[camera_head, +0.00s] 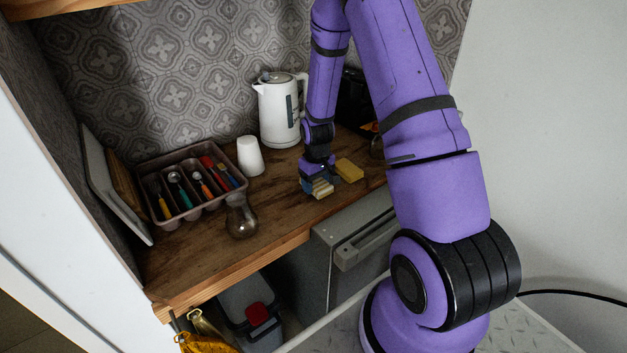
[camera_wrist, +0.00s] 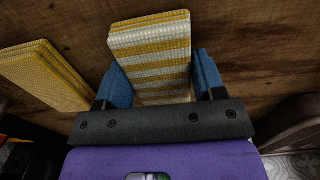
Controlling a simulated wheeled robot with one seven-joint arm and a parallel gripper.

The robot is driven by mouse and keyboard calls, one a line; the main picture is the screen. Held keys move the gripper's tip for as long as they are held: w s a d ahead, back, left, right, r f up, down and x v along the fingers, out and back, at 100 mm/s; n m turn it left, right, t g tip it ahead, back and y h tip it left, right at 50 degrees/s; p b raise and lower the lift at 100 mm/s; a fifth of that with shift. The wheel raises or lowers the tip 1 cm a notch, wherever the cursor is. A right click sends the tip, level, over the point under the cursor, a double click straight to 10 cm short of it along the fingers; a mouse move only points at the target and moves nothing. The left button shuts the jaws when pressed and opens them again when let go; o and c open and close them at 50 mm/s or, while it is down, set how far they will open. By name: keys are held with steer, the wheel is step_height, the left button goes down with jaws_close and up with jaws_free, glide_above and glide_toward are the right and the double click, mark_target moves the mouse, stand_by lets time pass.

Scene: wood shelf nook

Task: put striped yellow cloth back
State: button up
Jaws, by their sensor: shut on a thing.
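The striped yellow cloth (camera_wrist: 150,48) is a folded, layered pad with yellow and white stripes. In the wrist view it lies between the two blue fingers of my gripper (camera_wrist: 158,82), which is shut on it. In the head view the striped cloth (camera_head: 321,187) shows at the tip of my gripper (camera_head: 314,178), low at the wooden counter. I cannot tell whether it touches the wood. A plain yellow cloth (camera_head: 349,170) lies on the counter just right of the gripper; it also shows at left in the wrist view (camera_wrist: 45,75).
The wooden counter (camera_head: 205,262) holds a cutlery tray (camera_head: 194,207), a white cup (camera_head: 250,157), a glass jar (camera_head: 240,217) and a white kettle (camera_head: 279,110). Boards (camera_head: 112,185) lean at left. A dark appliance stands behind my arm. The front middle of the counter is clear.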

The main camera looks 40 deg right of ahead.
steer(key=o, duration=0.9)
step_height(320, 180, up, 12)
step_height(320, 180, up, 12)
steer(key=t, duration=0.1)
glide_above(317, 182)
steer(key=s+a, duration=0.3)
steer(key=a, duration=0.1)
steer(key=s+a+r+t, duration=0.2)
steer(key=s+a+r, duration=0.2)
steer(key=s+r, duration=0.4)
steer(key=s+a+r+t, duration=0.2)
steer(key=s+a+r, duration=0.3)
steer(key=s+r, duration=0.4)
steer(key=s, duration=0.6)
steer(key=shift+s+a, duration=0.15)
steer(key=shift+s, duration=0.1)
